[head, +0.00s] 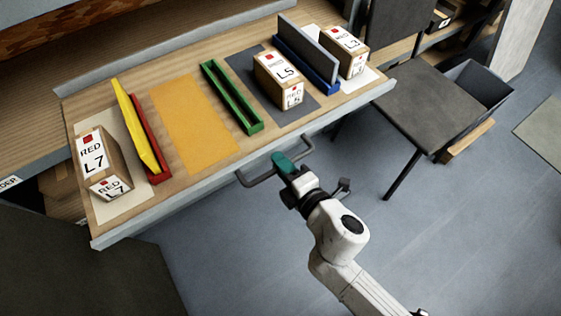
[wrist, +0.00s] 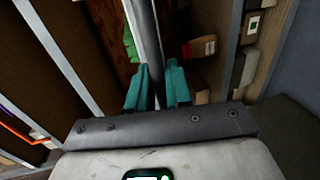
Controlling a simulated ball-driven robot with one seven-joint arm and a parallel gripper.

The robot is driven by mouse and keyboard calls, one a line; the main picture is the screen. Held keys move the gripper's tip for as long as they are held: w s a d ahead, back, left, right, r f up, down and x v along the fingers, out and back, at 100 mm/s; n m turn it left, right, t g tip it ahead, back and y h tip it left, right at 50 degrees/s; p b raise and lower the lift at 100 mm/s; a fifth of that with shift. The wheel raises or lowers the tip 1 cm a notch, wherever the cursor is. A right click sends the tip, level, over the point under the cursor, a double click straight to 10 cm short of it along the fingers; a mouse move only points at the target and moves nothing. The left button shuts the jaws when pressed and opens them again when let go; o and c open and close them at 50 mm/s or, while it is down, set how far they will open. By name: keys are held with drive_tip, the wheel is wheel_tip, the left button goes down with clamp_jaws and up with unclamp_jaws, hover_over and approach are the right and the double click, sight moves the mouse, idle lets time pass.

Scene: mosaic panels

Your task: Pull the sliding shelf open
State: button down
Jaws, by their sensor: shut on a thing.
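The sliding shelf (head: 222,172) is a wooden board with a grey metal front edge, in the middle of the head view. It stands out from the shelving behind it. A grey bar handle (head: 262,178) is fixed to its front edge. My gripper (head: 285,163) is at the right part of the handle, with teal fingers shut on it. In the wrist view the handle (wrist: 147,45) runs between the two teal fingers of my gripper (wrist: 158,85). The fingertips partly hide the handle in the head view.
On the shelf are boxes labelled L7 (head: 98,160), L5 (head: 280,78) and L3 (head: 345,50), a yellow panel (head: 135,125) in a red holder, a green holder (head: 232,97) and a grey panel (head: 308,50) in a blue holder. A dark table (head: 425,105) stands right. Floor in front is clear.

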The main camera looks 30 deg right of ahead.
drive_tip(key=c, duration=1.2)
unclamp_jaws()
drive_tip(key=shift+c, duration=0.2)
drive_tip(key=b+v, duration=0.2)
drive_tip(key=v, duration=0.8)
drive_tip(key=shift+s, duration=0.4)
drive_tip(key=shift+d, duration=0.1)
